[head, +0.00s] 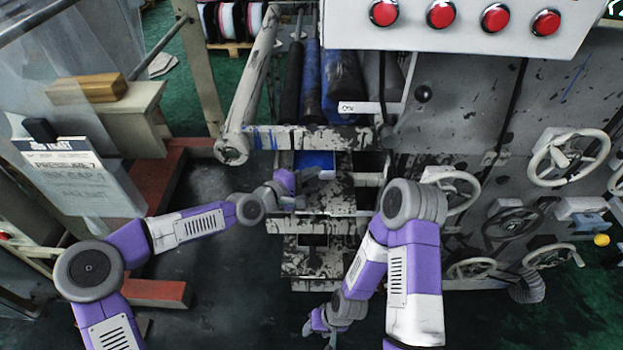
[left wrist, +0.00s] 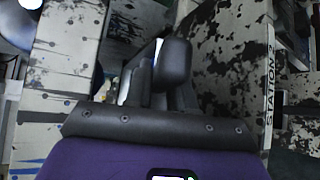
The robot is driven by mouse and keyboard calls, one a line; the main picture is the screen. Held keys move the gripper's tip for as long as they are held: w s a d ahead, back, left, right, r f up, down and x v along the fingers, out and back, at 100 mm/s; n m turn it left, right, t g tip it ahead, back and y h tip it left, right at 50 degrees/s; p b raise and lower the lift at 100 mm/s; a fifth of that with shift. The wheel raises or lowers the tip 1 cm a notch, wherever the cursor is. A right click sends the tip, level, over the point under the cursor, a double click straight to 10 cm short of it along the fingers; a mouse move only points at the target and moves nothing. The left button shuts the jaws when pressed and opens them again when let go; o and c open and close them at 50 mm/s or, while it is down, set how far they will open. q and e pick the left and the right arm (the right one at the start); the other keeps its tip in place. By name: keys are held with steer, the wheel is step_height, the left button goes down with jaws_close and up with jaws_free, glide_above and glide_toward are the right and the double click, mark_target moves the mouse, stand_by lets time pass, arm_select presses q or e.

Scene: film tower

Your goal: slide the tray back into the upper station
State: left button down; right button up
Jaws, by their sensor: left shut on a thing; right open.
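The tray (head: 315,160), with a blue inside and a pale rim, sits at the upper station (head: 270,138) of the spattered grey machine. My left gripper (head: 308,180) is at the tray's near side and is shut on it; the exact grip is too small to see. In the left wrist view, dark fingers (left wrist: 155,80) reach forward between spattered panels, and the held part is mostly hidden. My right gripper (head: 320,322) hangs low in front of the machine, open and apart from the tray.
Rollers (head: 312,80) rise behind the station. Handwheels (head: 570,157) stick out on the right. A red-buttoned panel (head: 465,25) overhangs above. A spattered panel labelled STATION 2 (left wrist: 268,100) stands close on the right in the left wrist view.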

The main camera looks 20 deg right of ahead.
arm_select(q)
steer(key=c, duration=0.9)
jaws_free()
